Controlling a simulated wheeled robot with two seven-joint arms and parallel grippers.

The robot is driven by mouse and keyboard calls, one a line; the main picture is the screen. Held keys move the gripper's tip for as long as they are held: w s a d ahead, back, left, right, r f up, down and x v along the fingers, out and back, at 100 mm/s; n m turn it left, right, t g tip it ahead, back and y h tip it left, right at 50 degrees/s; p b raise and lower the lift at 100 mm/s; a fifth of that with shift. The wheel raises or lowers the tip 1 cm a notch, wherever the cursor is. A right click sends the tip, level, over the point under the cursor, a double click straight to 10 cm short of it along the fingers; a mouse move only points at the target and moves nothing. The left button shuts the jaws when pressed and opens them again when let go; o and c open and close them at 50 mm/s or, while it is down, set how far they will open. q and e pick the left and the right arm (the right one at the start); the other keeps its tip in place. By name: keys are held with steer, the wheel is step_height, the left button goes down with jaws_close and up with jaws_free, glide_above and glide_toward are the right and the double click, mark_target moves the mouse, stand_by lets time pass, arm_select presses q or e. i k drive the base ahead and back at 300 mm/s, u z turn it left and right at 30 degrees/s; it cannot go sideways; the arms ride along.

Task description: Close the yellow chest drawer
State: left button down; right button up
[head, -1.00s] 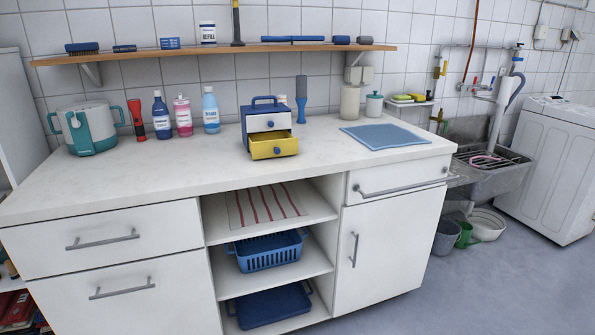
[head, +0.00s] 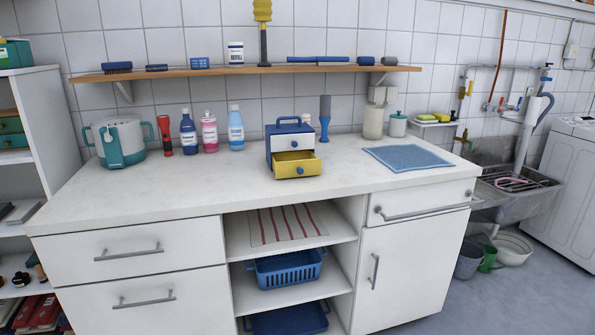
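A small blue chest (head: 281,133) with a carrying handle stands on the white counter (head: 160,192), right of the bottles. Its upper drawer (head: 292,142) is white with a blue knob and is shut. Its lower drawer (head: 299,168) is yellow with a blue knob and is pulled out toward the front, with its open top showing. Neither of my grippers shows in the head view.
Left of the chest stand a teal and white pot (head: 119,142), a red flashlight (head: 164,136) and several bottles (head: 209,132). A blue mat (head: 407,158) lies to the right. The counter in front of the chest is clear. A wooden shelf (head: 250,72) runs above.

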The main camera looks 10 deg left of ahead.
mark_target(288, 165)
steer(key=i, duration=0.5)
steer(key=u, duration=0.65)
steer(key=i, duration=0.9)
steer(key=u, duration=0.75)
